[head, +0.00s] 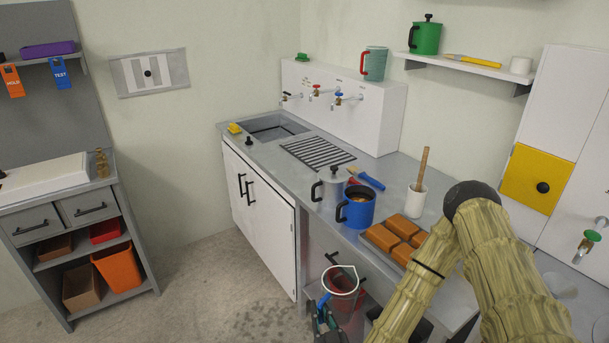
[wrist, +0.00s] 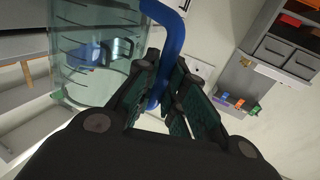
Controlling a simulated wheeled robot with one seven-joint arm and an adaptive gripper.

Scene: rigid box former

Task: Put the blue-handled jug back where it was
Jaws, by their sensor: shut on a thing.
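The blue-handled jug is a clear, green-tinted vessel with dark marks. It fills the upper left of the wrist view (wrist: 75,75), and its blue handle (wrist: 175,35) runs down between my fingers. My gripper (wrist: 165,90) is shut on that handle. In the head view, my gripper (head: 325,322) is low at the bottom centre, in front of the counter. The jug's pale rim (head: 340,267) shows just above it, below the countertop level; its clear body is hard to make out against a red container behind. A similar jug with a red handle (head: 376,63) stands on the white tap box.
The counter holds a blue pot (head: 357,210), a grey pot (head: 329,190), a tray of brown blocks (head: 398,237) and a white mortar (head: 416,201). A drain grid (head: 317,153) and sink (head: 274,128) lie behind. A wall shelf (head: 455,66) carries a green canister (head: 425,38). Floor at left is clear.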

